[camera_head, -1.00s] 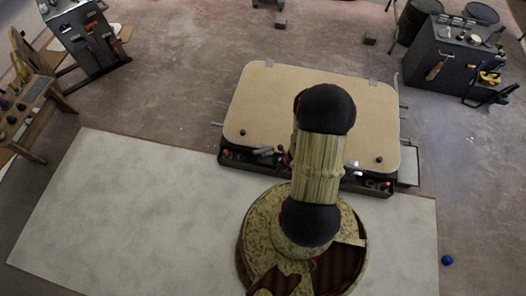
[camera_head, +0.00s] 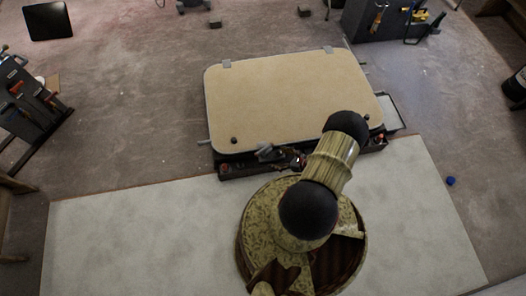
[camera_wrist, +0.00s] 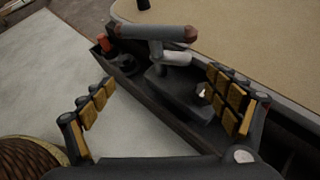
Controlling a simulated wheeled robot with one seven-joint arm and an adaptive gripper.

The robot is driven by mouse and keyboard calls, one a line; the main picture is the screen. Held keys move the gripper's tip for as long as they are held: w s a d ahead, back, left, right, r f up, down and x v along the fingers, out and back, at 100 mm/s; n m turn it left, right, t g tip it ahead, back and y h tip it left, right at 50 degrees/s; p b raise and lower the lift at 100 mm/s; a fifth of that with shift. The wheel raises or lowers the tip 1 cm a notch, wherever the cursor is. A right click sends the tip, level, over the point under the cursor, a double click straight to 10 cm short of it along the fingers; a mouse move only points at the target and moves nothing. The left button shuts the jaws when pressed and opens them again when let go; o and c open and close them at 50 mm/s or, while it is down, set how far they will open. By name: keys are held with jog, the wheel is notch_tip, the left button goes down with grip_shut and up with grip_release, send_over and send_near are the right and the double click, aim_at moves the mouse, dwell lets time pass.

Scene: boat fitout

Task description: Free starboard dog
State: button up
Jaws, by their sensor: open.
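A tan hatch panel (camera_head: 290,100) with a grey rim lies flat on a dark frame. Small black knobs stand near its front corners. In the wrist view, a grey dog-like fitting (camera_wrist: 160,50) with a T-shaped bar and brownish ends stands on the dark ledge along the panel edge; whether it is the starboard one I cannot tell. My gripper (camera_wrist: 160,104) is open, its padded fingers wide apart, with the fitting beyond and between them, not gripped.
A dark ledge (camera_wrist: 175,125) runs along the panel edge, with a small orange-red item (camera_wrist: 107,44) at its far end. A pale mat (camera_head: 130,235) covers the floor in front. A grey tray (camera_head: 392,112) adjoins the panel's right. A blue ball (camera_head: 450,181) lies at right.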

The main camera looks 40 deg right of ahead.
aim_at(264, 151)
jog(key=shift+o, duration=1.1)
jog(key=shift+w+a+r+n+t, duration=0.2)
jog(key=shift+w+r+n+t, duration=0.05)
jog(key=shift+r, duration=0.4)
jog(key=shift+w+a+r+n+t, duration=0.2)
jog(key=shift+w+r+n+t, duration=0.05)
jog(key=shift+r, duration=0.35)
jog(key=shift+r+b+x, duration=0.15)
jog(key=shift+b+x, duration=0.5)
jog(key=shift+x, duration=1.3)
jog(key=shift+r+b+x, duration=0.15)
jog(key=shift+b+x, duration=0.45)
jog(key=shift+x, duration=1.4)
jog(key=shift+w, duration=0.1)
jog(key=shift+c, duration=1.3)
